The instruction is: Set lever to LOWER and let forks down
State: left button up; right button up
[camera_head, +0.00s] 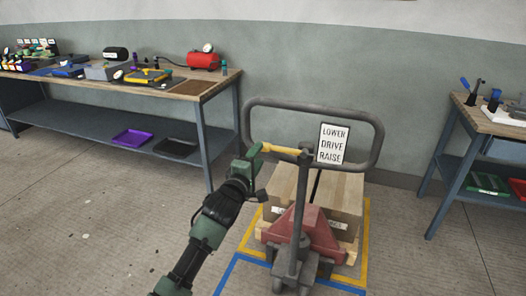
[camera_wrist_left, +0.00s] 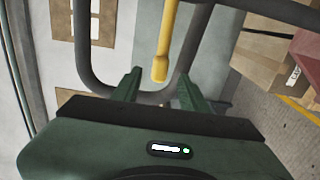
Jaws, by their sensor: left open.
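The pallet jack (camera_head: 303,225) stands in the middle of the head view, its grey looped handle (camera_head: 376,130) upright. A sign reading LOWER, DRIVE, RAISE (camera_head: 333,144) is fixed at the handle. The yellow lever (camera_head: 280,150) sticks out to the left from the handle's post. My left gripper (camera_head: 256,158) is at the lever's outer end. In the left wrist view the lever's rounded tip (camera_wrist_left: 160,68) shows between the two open green fingers (camera_wrist_left: 158,88). Whether they touch it I cannot tell. The forks are hidden under the load. My right gripper is not in view.
A workbench (camera_head: 190,88) with tools stands at the left, another bench (camera_head: 470,112) at the right. Bare floor lies at the front left.

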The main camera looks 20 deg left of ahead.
aim_at(263, 150)
pick_arm(q)
jog(key=shift+w+d, duration=0.15)
jog(key=shift+w, duration=2.1)
grip_shut()
